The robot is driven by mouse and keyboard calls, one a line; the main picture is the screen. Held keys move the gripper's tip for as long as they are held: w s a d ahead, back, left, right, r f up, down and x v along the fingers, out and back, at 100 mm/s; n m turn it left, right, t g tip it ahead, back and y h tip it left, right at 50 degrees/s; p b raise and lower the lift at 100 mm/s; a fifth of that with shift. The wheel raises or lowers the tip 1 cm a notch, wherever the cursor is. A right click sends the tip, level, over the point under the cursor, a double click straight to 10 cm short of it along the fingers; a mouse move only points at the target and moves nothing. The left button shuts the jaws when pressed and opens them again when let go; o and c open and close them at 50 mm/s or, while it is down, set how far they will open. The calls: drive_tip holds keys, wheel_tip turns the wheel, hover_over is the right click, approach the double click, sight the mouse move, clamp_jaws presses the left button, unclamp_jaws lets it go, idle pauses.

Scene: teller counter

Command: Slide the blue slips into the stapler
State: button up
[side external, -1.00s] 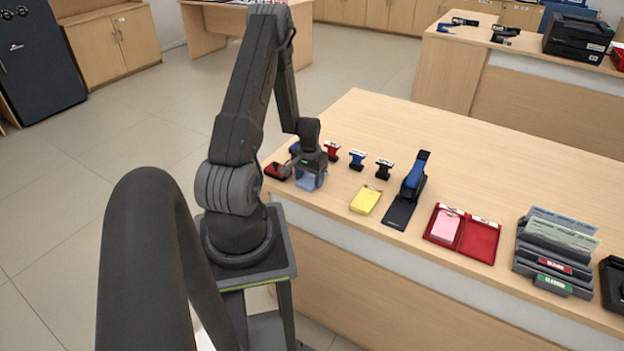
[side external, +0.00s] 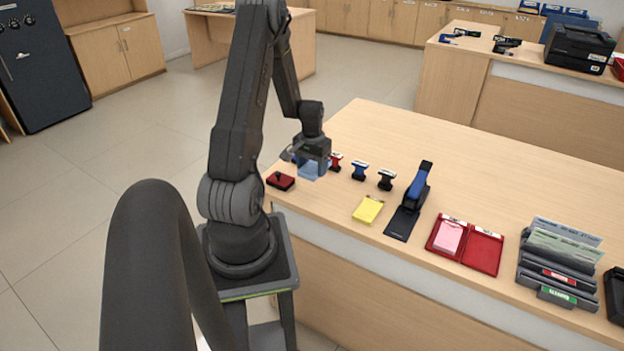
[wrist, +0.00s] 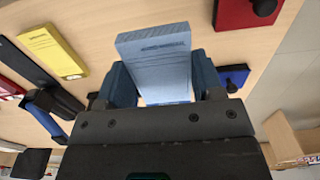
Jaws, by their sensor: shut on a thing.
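The blue slips (side external: 311,170) are a light blue stack with printed lines on top. My gripper (side external: 314,163) is shut on them at the counter's left end, and they seem to be above the counter top. In the wrist view the slips (wrist: 158,62) stick out between the two fingers of my gripper (wrist: 160,85). The stapler (side external: 411,202) has a blue arm and a dark flat base and stands to the right, apart from the gripper. Part of a blue and black device, likely the stapler (wrist: 45,118), shows at left in the wrist view.
A yellow slip stack (side external: 368,209) lies between my gripper and the stapler. Several stamps stand in a row, including a blue one (side external: 359,170) and a dark green one (side external: 386,179). A dark red pad (side external: 281,181) is at the left edge. A red tray (side external: 481,252) lies right of the stapler.

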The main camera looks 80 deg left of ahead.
drive_tip(key=w+d+r, duration=0.2)
drive_tip(key=w, duration=0.1)
approach(402, 223)
drive_tip(key=s+d, duration=0.1)
drive_tip(key=d, duration=0.1)
drive_tip(key=s, duration=0.1)
drive_tip(key=shift+s+d+f, duration=0.25)
drive_tip(key=shift+s+d, duration=0.1)
drive_tip(key=shift+d, duration=0.05)
drive_tip(key=shift+f, duration=3.25)
drive_tip(key=shift+w+a, duration=0.7)
drive_tip(key=shift+w+a, duration=0.7)
drive_tip(key=o, duration=1)
drive_tip(key=shift+o, duration=0.2)
